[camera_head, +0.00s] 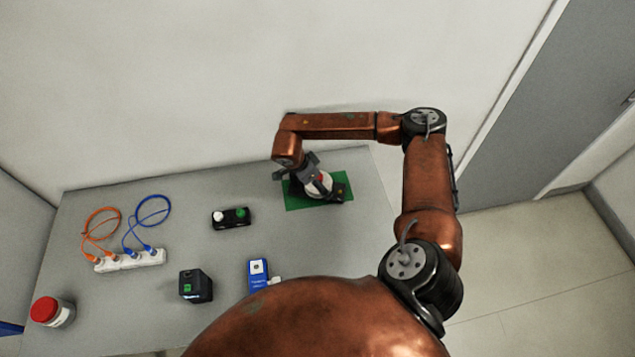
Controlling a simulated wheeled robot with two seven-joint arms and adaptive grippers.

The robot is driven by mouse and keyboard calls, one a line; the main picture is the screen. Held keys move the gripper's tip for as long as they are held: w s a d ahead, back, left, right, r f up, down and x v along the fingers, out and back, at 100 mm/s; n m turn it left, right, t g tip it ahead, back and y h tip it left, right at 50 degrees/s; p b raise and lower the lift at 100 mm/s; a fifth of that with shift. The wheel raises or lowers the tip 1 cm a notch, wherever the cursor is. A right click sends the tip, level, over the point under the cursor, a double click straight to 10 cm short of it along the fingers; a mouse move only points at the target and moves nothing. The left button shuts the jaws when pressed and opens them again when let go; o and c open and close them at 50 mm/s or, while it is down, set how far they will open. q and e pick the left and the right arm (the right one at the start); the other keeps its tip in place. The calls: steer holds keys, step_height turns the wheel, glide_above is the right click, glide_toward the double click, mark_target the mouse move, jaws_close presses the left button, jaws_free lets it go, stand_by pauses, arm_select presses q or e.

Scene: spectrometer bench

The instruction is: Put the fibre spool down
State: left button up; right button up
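My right arm comes in from the bottom right and reaches over the table to a green mat (293,203). Its gripper (323,184) is at the mat, with its dark fingers around a small round white and reddish thing, which looks like the fibre spool (321,181). The fingers appear closed on the spool and partly hide it. I cannot tell whether the spool touches the mat or is just above it. My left gripper is not in view.
On the grey table (200,250) are a white socket strip (130,260) with orange and blue cables, a black box with two buttons (230,218), a black cube device (195,286), a blue device (258,274) and a red-lidded jar (52,311). The wall is behind.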

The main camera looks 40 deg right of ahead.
steer(key=b+v, duration=0.1)
steer(key=v, duration=1.1)
steer(key=shift+r, duration=0.2)
steer(key=shift+d, duration=0.1)
steer(key=shift+w+f, duration=0.1)
